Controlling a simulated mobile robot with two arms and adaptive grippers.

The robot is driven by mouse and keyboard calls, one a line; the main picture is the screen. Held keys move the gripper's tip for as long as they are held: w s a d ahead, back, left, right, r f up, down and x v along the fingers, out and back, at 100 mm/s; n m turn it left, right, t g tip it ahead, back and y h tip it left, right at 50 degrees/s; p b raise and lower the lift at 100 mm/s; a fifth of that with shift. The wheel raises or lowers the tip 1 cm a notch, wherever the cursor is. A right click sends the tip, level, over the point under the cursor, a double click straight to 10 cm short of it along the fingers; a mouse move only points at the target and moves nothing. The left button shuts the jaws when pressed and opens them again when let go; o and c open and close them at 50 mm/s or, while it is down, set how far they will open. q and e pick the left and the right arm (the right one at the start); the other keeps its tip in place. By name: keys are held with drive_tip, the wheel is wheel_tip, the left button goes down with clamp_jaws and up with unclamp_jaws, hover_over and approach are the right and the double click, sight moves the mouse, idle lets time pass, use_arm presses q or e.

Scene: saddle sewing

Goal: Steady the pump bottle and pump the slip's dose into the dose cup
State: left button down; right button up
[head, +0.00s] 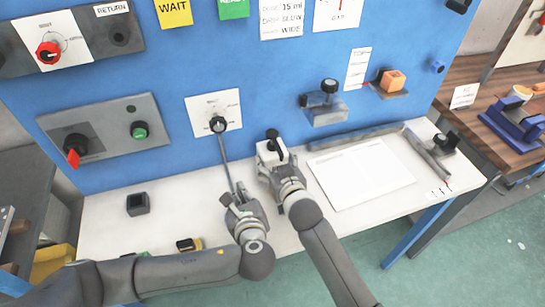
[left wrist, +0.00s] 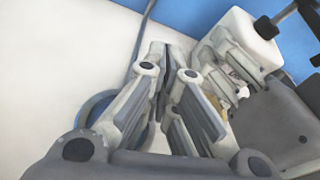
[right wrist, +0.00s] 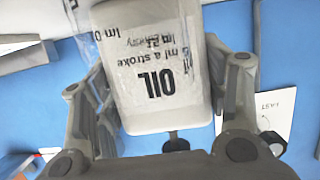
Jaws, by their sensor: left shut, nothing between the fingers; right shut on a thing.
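The white pump bottle (head: 268,153) with a black pump head stands upright at the middle of the white bench, near the blue panel. My right gripper (head: 277,168) is shut on its body; the right wrist view shows the bottle (right wrist: 150,90) between the fingers, with "OIL" and "ml a stroke" on it. My left gripper (head: 238,192) is shut and empty, just left of the bottle and apart from it. A blue round rim (left wrist: 92,105) shows partly behind my left fingers; I cannot tell if it is the dose cup. A slip (head: 280,18) on the panel reads "15 ml".
A thin grey rod (head: 225,160) hangs from a black knob (head: 218,124) close to my left gripper. A dark square block (head: 138,204) stands at left on the bench. A white sheet (head: 360,175) lies right of the bottle. The bench between block and rod is clear.

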use_arm(q)
drive_tip(key=w+n+g, duration=0.1)
drive_tip(key=w+n, duration=0.1)
drive_tip(key=w+r+n, duration=0.1)
drive_tip(key=w+n, duration=0.1)
drive_tip(key=w+a+n+g, duration=0.1)
drive_tip(key=w+n, duration=0.1)
drive_tip(key=w, duration=0.1)
drive_tip(key=shift+w+a+r+n+g+y, duration=0.1)
drive_tip(key=shift+r+n+g+y, duration=0.2)
drive_tip(key=shift+r, duration=0.1)
drive_tip(key=w+r+n+g+h, duration=0.1)
drive_tip(key=w+r+n+g, duration=0.25)
drive_tip(key=n, duration=0.25)
wheel_tip(320, 180, up, 16)
drive_tip(key=n+g+h, duration=0.4)
drive_tip(key=n+h, duration=0.2)
drive_tip(key=n, duration=0.3)
hover_over(273, 132)
drive_tip(key=shift+t, duration=0.25)
drive_tip(key=shift+s+a+f, duration=0.1)
drive_tip(key=shift+a+f, duration=0.05)
drive_tip(key=shift+f, duration=1.3)
drive_tip(key=shift+s+a+f, duration=0.1)
drive_tip(key=shift+f, duration=1.3)
drive_tip(key=shift+f, duration=0.1)
drive_tip(key=shift+f, duration=2.15)
drive_tip(key=shift+r, duration=1)
